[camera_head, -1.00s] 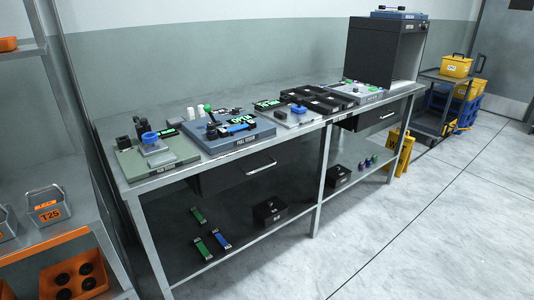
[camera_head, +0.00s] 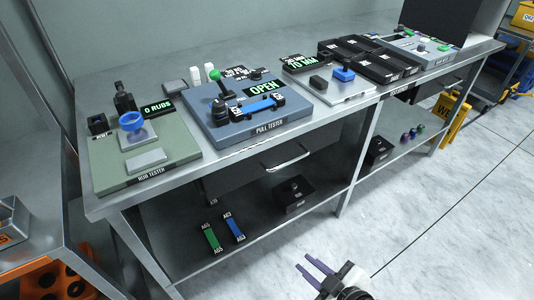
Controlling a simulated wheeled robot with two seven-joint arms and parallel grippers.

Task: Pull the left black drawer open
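The left black drawer (camera_head: 245,176) hangs under the workbench top, below the pull tester. Its silver bar handle (camera_head: 287,160) faces the front. The drawer looks shut or nearly so; its edge is partly in shadow. My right gripper (camera_head: 311,268) shows at the bottom of the view, low over the floor in front of the bench. Its two fingers are apart with nothing between them. It is well below the handle and not touching it. My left gripper is not in view.
The workbench holds a green rub tester (camera_head: 150,163), a blue pull tester (camera_head: 245,120) and several black boxes. The lower shelf carries a black box (camera_head: 294,194) and green and blue webbing pieces. An orange-edged rack stands at left. The floor in front is clear.

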